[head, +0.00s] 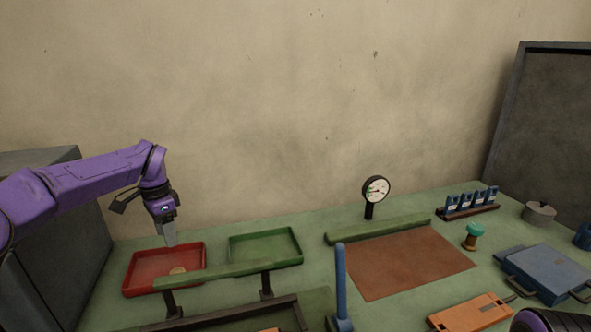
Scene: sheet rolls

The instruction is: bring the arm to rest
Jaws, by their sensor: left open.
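My left arm (75,187) is purple and comes in from the left. Its left gripper (170,238) points down over the back part of the red tray (192,250). It is open, with nothing seen between its fingers. Only a dark rounded part with a purple edge shows at the bottom right corner; my right gripper does not show.
A green tray (265,231) stands right of the red one. A blue upright handle (341,285), a dial gauge (376,189), a brown mat (400,262) and a blue case (545,271) stand further right. A dark cabinet (70,245) is at left.

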